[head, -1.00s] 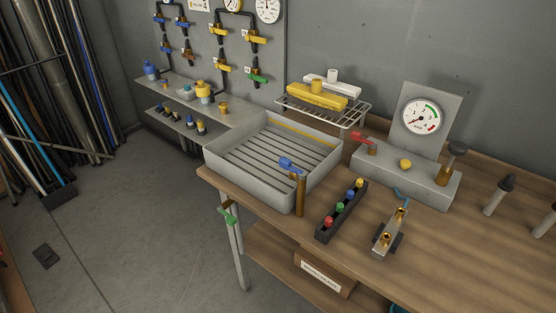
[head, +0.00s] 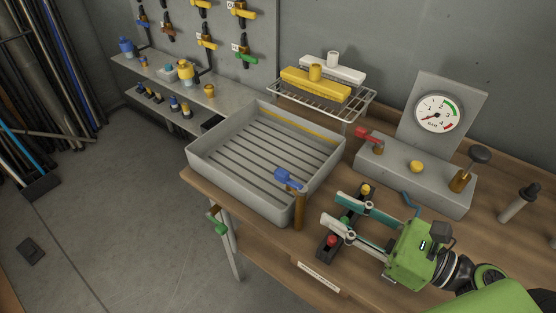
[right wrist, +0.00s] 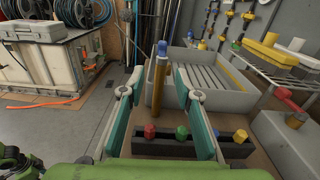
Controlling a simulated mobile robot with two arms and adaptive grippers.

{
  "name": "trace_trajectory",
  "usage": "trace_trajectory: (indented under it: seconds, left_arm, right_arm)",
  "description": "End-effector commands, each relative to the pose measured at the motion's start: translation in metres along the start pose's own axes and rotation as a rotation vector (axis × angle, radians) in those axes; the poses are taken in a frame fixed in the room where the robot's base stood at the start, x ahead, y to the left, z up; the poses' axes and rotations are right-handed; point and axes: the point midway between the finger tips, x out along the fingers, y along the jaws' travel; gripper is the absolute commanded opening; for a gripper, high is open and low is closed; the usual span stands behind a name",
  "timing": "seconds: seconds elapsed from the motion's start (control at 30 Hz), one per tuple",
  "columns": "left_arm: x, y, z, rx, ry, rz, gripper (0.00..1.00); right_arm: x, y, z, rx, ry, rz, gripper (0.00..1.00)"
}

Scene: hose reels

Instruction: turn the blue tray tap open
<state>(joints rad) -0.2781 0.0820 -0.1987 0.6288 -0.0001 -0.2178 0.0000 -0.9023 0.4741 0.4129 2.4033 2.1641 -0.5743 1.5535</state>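The blue tray tap has a blue lever (head: 288,179) on an upright brass post (head: 299,211) at the front corner of the grey tray (head: 210,178). In the right wrist view the blue lever (right wrist: 162,48) tops the post (right wrist: 158,82), seen between the fingers. My right gripper (head: 332,208) is open and empty, its fingers pointing left at the tap from over the knob rack. A gap shows between fingertips and lever in the head view. My left gripper is not seen in the head view; a green and black part of mine shows lower left in the wrist view.
The black knob rack (head: 327,245) lies under my right fingers. A grey gauge block (head: 440,187) with a red lever (head: 368,134) stands behind. A wire rack (head: 357,105) holds yellow and white pieces. Open floor lies left of the bench.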

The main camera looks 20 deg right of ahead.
Motion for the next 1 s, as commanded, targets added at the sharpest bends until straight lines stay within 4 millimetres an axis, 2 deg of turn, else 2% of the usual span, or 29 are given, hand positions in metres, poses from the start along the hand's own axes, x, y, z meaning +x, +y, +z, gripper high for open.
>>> trace_trajectory:
  seconds: [0.17, 0.3, 0.47, 0.77, 1.0]
  left_arm:
    - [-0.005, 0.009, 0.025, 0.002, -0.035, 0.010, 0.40]
    - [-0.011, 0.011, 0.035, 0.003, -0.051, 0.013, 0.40]
    - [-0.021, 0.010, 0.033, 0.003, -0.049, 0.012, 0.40]
    - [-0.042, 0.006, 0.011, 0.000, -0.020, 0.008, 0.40]
    - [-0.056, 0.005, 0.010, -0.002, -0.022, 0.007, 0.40]
  right_arm:
    - [0.007, -0.004, 0.005, 0.039, -0.012, -0.008, 0.31]
    - [0.024, -0.003, 0.007, 0.034, -0.012, -0.006, 0.31]
    - [0.049, -0.004, 0.008, 0.033, -0.013, -0.007, 0.31]
    - [0.092, -0.005, 0.009, 0.032, -0.012, -0.010, 0.31]
    - [0.122, -0.005, 0.008, 0.033, -0.012, -0.011, 0.31]
